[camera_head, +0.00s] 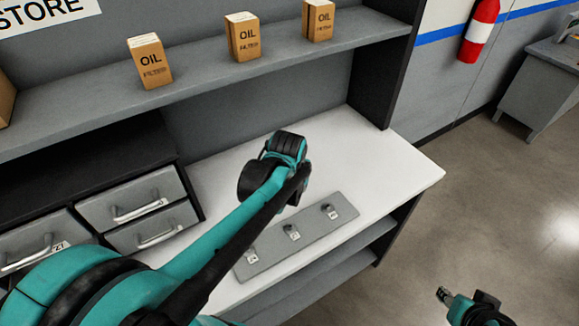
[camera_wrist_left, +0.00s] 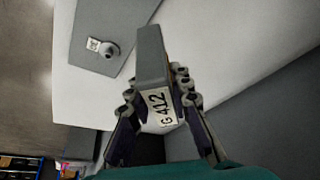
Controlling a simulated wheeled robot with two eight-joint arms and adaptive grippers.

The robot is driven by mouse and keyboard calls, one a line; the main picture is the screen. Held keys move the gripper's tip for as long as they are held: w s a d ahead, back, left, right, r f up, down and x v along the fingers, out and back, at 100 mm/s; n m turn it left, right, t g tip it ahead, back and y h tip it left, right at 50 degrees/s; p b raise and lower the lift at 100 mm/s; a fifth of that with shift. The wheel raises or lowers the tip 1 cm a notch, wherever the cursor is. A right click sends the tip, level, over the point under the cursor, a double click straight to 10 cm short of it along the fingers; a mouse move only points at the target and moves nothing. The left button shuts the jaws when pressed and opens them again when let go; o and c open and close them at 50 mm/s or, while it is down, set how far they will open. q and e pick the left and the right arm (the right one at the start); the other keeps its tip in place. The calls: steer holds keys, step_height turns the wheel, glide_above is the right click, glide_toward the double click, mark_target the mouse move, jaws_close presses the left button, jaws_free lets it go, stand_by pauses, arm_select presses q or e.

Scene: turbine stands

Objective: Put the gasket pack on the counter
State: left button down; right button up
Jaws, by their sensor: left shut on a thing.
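The gasket pack (camera_wrist_left: 152,58) is a grey box with a white label reading G 412. In the left wrist view it stands between the fingers of my left gripper (camera_wrist_left: 156,84), which is shut on it. The white counter (camera_head: 398,165) lies beneath; I cannot tell whether the pack touches it. In the head view my left wrist is over the counter and hides the fingers and the pack. My right gripper (camera_head: 446,297) is at the lower right, off the counter and above the floor; its jaws are too small to read.
A grey plate (camera_head: 310,226) with several small tagged fittings lies along the counter's front. Drawers (camera_head: 140,205) stand at the left. A shelf (camera_head: 200,82) with several oil filter boxes (camera_head: 150,62) runs above the back. The counter's right end is clear.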

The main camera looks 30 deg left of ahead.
arm_select(q)
steer(key=a+f+b, duration=0.1)
steer(key=a+f, duration=0.1)
steer(key=a, duration=0.1)
steer(key=a+f+b, duration=0.1)
steer(key=a+f, duration=0.1)
steer(key=a, duration=0.1)
steer(key=a+f+b, duration=0.1)
steer(key=a+f, duration=0.1)
steer(key=a, duration=0.2)
steer(key=shift+s+f, duration=0.1)
steer(key=shift+s, duration=0.3)
steer(key=shift+a, duration=0.25)
steer(key=shift+f+b, duration=0.95)
steer(key=shift+f, duration=1.1)
steer(key=shift+f, duration=0.1)
steer(key=c, duration=1.4)
jaws_free()
steer(key=shift+o, duration=0.2)
